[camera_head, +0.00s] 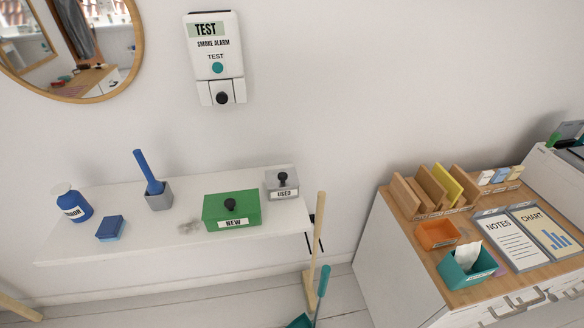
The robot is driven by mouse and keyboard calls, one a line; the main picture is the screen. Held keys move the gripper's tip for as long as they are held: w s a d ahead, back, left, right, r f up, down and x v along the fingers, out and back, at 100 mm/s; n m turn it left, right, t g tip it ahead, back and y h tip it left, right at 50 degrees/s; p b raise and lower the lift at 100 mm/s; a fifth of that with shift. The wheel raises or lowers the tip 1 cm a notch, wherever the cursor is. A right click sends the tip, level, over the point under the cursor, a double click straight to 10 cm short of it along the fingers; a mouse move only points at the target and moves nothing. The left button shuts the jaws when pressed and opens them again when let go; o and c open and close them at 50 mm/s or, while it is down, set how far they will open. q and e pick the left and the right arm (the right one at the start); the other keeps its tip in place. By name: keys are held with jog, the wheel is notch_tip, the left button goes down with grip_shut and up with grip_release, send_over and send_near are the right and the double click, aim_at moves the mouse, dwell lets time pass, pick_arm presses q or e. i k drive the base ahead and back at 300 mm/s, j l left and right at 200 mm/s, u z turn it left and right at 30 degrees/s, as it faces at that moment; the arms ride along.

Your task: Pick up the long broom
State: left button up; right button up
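A long broom with a pale wooden handle (317,235) stands nearly upright in the gap between the white shelf and the cabinet. Its lower end, with a wider pale part, is near the floor. A shorter tool with a teal handle (323,281) is close in front of it at the bottom edge. Its dark teal lower part is cut off by the frame. Neither of my grippers is in view.
The white shelf (150,240) holds a blue bottle (72,203), a blue-handled tool in a grey block, a green box (232,209) and a grey box. A wooden-topped cabinet (400,225) stands right. A pale wooden bar (20,307) shows at lower left.

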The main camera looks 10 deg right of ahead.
aim_at(314, 257)
jog(key=k+l, duration=1.25)
jog(key=l, duration=0.15)
